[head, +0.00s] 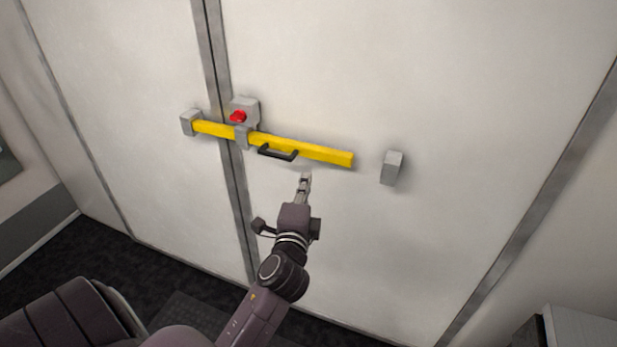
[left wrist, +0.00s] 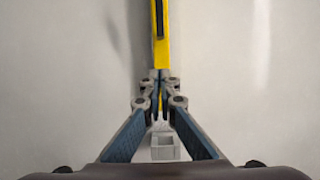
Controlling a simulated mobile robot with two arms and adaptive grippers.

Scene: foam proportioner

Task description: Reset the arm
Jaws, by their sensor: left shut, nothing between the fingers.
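My left gripper (head: 305,178) is shut and empty in the head view, its fingertips in front of the white door just below the yellow bar's right part. In the left wrist view the closed fingers (left wrist: 160,82) point along the bar, and they overlap its near end in the picture. I cannot tell whether they touch it. The yellow bar (head: 322,152) lies across the door, its right end short of the grey bracket (head: 393,168). The bar also shows in the left wrist view (left wrist: 160,48). A black handle (head: 278,154) hangs under the bar. My right gripper is not in view.
A red knob (head: 238,116) sits on a grey latch housing (head: 247,103) above the bar. A grey bracket (head: 190,122) holds the bar's left end. White door panels (head: 460,90) fill the background. A grey box-like surface (head: 580,328) stands at the lower right.

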